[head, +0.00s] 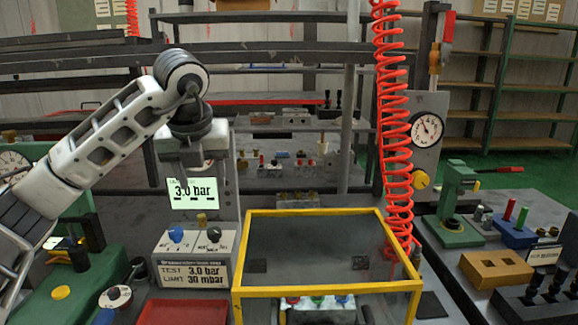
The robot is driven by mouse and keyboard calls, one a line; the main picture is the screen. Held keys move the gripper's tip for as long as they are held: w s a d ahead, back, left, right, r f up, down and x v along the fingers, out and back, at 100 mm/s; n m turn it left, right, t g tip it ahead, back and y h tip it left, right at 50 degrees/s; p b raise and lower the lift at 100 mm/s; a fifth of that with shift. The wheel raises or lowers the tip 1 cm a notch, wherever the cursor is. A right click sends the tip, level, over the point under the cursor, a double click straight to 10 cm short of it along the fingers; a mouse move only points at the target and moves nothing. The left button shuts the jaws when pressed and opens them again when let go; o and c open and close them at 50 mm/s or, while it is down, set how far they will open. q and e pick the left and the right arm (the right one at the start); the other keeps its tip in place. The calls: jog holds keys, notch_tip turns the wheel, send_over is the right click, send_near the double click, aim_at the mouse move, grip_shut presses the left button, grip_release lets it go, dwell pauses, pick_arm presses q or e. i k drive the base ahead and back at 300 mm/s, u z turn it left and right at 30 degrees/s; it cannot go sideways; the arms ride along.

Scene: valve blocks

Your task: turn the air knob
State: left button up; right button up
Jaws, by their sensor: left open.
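A grey test panel has a blue knob (176,235) on the left and a black knob (214,235) on the right of its sloped front. Their labels are too small to read surely, so I cannot tell which is the air knob. A yellow knob (419,180) sits below a round gauge (427,130) on a grey post. My left gripper (193,160) is open and empty. It appears above the lit display (193,193), which reads 3.0 bar, and above the blue and black knobs, apart from them. It partly hides a gauge behind it. My right gripper is out of view.
A yellow-framed clear guard (330,287) stands right of the panel, over coloured parts. A red coiled hose (393,130) hangs at its right rear. A red tray (180,312) lies in front. Green fixture (455,205) and wooden block (495,268) are at the right.

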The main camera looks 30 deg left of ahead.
aim_at(214, 234)
jog(key=k, duration=1)
